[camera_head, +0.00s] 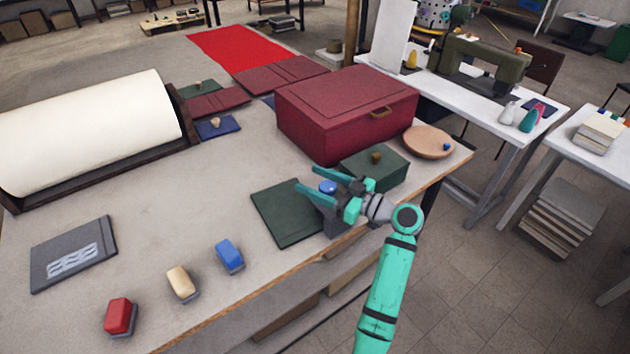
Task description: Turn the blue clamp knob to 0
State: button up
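The blue clamp knob (327,187) is a small round cap near the table's front edge. It shows between the two teal fingers of my gripper (306,178). The fingers are spread apart, and I see no clear contact with the knob. A dark grey block (336,224) shows below the gripper, at the edge of a dark green book cover (285,212). My gripper hides part of the block and the knob's base. No dial marks or numbers can be read.
A dark green box (375,169) with a wooden knob stands close right of my gripper. A large red box (345,112) is behind, a round wooden dish (428,141) right. Red (120,316), cream (181,282) and blue (229,256) blocks lie front left.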

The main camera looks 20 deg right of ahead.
aim_at(335, 191)
jog(key=v, duration=1.1)
jog(key=shift+w, duration=0.1)
jog(key=shift+a, duration=0.1)
dwell(0.4)
